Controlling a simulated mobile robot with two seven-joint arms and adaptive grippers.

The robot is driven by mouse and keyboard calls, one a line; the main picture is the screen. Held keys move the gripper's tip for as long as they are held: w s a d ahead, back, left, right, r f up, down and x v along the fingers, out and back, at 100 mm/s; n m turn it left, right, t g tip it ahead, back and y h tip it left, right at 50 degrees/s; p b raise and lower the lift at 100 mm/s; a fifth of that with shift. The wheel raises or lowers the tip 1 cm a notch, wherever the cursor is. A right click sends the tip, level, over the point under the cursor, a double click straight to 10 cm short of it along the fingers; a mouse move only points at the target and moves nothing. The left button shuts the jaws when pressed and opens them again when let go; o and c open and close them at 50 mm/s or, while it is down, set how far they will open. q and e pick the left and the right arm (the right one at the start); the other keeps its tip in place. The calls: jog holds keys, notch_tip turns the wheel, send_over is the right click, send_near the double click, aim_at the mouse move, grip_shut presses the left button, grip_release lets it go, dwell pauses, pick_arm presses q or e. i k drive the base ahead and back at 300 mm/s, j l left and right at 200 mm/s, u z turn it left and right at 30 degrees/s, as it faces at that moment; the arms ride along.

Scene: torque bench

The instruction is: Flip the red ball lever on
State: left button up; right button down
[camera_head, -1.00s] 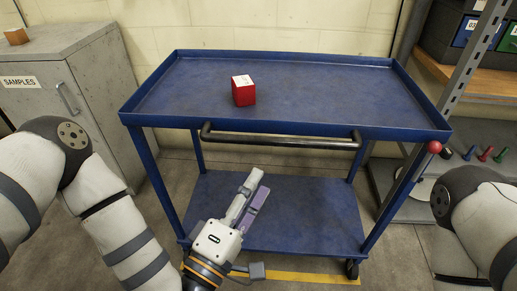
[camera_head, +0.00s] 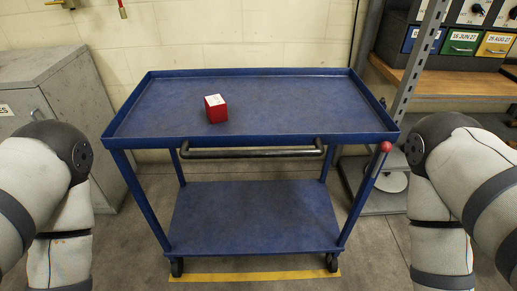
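The red ball (camera_head: 385,147) of a lever shows in the head view at the front right corner of the blue cart (camera_head: 240,258), just below the top tray's rim. A thin rod runs down from the ball along the cart's right front leg. My two arms stand at the left and right edges of the view. Neither gripper is in the picture, and nothing of mine touches the lever.
A red cube (camera_head: 216,112) with a white top sits on the cart's top tray. A dark handle bar (camera_head: 252,153) spans the front. A grey cabinet (camera_head: 52,98) stands left; a wooden bench (camera_head: 462,83) with coloured drawers is right. The lower shelf is bare.

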aim_at(386, 146)
jog(key=l+z, duration=0.15)
jog(key=z, duration=0.85)
